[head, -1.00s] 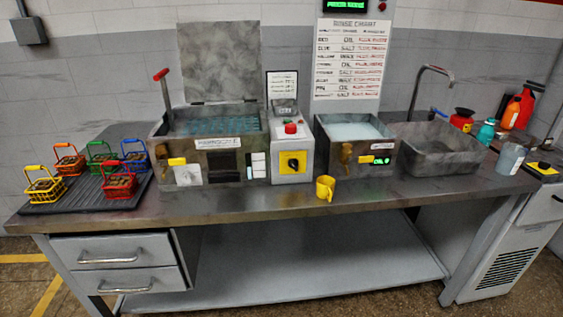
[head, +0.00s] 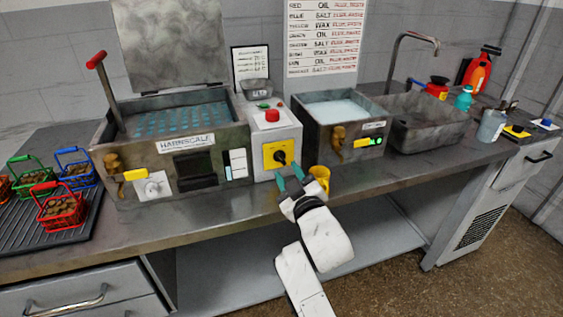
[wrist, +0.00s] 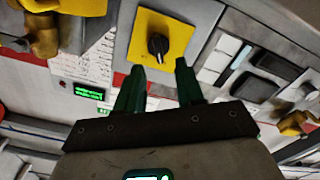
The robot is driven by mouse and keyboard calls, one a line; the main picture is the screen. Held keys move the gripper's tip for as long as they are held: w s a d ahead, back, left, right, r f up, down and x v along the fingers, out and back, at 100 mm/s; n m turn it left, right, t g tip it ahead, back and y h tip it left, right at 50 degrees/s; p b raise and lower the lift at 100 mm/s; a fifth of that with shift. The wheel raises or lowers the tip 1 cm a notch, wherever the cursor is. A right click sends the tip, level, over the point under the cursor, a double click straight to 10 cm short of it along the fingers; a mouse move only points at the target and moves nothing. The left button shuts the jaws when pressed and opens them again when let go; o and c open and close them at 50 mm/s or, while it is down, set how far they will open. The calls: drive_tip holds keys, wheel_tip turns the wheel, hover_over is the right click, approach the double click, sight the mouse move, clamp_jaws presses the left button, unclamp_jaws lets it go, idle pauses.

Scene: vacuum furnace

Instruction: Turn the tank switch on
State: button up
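The switch is a black rotary knob (head: 279,157) on a yellow square plate (head: 268,150), on the front of the light control box between the two tanks. Its exact setting is hard to read. My gripper (head: 290,178) is in front of and just below the plate, fingers pointing at it. In the wrist view the two green fingers of my gripper (wrist: 160,72) are spread apart with nothing between them. The knob (wrist: 158,46) shows just beyond the fingertips, between them, apparently not touched.
A red button (head: 272,115) sits atop the control box. A yellow mug (head: 320,175) stands close to the right of my gripper. The large tank (head: 130,150) is at left, the smaller tank (head: 312,135) at right. The counter's front edge runs below my gripper.

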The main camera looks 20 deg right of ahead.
sight(281, 160)
drive_tip(key=shift+w+d, duration=0.1)
drive_tip(key=shift+w, duration=2.6)
clamp_jaws()
